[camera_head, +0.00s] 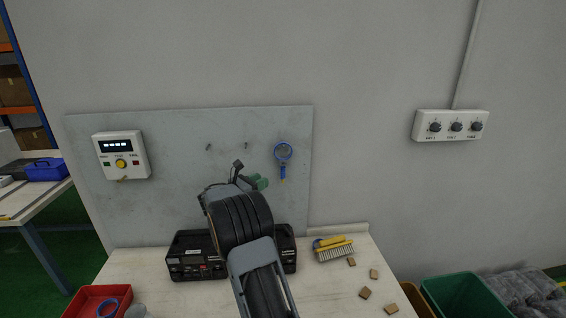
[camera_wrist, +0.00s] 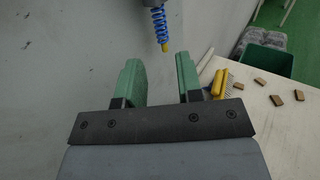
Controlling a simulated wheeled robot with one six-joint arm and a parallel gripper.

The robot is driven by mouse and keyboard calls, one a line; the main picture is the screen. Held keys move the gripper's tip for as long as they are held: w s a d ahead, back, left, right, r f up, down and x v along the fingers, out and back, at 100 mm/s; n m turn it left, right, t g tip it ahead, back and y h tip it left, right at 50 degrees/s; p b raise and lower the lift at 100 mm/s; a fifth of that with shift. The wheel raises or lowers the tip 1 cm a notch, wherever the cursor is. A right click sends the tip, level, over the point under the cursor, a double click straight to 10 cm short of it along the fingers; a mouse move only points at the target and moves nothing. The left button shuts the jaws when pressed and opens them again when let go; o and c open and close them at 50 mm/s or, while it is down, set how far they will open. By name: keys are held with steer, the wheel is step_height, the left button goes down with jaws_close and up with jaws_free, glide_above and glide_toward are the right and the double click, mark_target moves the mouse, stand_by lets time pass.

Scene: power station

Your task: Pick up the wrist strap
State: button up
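The wrist strap (camera_head: 283,156) appears to be the blue loop with a short coiled tail and a yellow tip, hanging on the grey board. In the wrist view its blue coil and yellow tip (camera_wrist: 160,26) hang beyond my fingers, roughly centred between them; the loop is mostly out of frame. My gripper (camera_wrist: 161,80) is open, with its two green fingers apart and nothing between them. In the head view my gripper (camera_head: 253,180) is left of and slightly below the strap, apart from it, partly hidden by my wrist.
A black device (camera_head: 190,262) stands on the workbench (camera_head: 330,290) under my arm. A yellow-handled brush (camera_head: 334,250) and several small wooden blocks lie at right. A red bin (camera_head: 85,301) holds a blue ring. A control box (camera_head: 121,156) and two empty hooks are on the board.

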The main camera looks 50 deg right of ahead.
mark_target(283, 163)
steer(key=d+p, duration=0.3)
steer(key=d, duration=0.6)
steer(key=shift+s+d+r, duration=0.2)
steer(key=shift+s+d, duration=0.05)
steer(key=shift+s, duration=0.05)
jaws_close()
